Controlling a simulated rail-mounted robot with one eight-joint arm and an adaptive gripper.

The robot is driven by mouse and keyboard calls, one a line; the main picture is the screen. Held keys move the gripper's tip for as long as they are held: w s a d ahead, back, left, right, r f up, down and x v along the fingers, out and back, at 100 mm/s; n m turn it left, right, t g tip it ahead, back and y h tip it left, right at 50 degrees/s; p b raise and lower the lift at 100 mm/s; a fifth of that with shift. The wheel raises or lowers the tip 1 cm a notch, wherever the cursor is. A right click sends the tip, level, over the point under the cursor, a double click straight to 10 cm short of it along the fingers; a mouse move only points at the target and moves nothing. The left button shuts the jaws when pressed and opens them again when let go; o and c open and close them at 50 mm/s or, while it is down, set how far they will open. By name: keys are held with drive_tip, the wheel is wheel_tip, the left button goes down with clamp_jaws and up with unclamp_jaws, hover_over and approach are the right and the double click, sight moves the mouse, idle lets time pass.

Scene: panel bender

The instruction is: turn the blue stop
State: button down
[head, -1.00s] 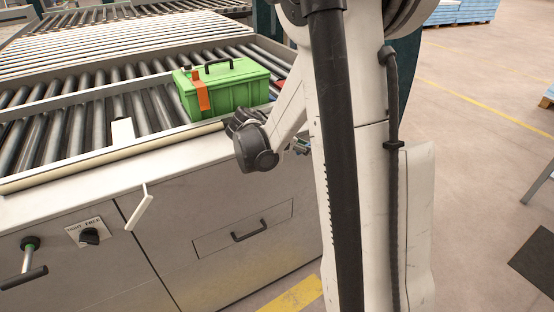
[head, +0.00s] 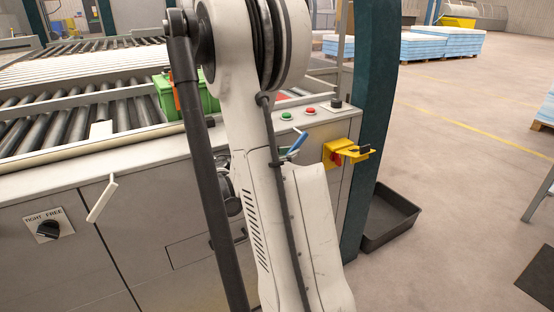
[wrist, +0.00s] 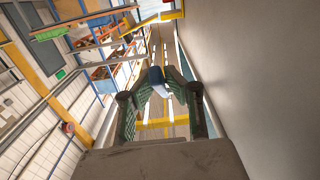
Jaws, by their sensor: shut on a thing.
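The blue stop (head: 297,143) sticks out at a tilt from the front of the machine cabinet, below the green and red buttons in the head view. Its lower part is hidden behind my arm. In the wrist view, my gripper (wrist: 158,82) has its two fingers closed in on the blue end of the stop (wrist: 156,76), which sits between the fingertips.
A yellow bracket with a red part (head: 337,155) juts out right of the stop. A white lever (head: 102,198) and a black knob (head: 47,230) are at left. A green toolbox (head: 166,97) stands on the rollers. A black tray (head: 390,217) lies on the floor.

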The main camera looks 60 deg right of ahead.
idle(0.3)
drive_tip(key=c, duration=1.8)
unclamp_jaws()
drive_tip(key=shift+d, duration=0.1)
drive_tip(key=v, duration=1.2)
drive_tip(key=shift+s+f, duration=0.1)
drive_tip(key=shift+f, duration=0.05)
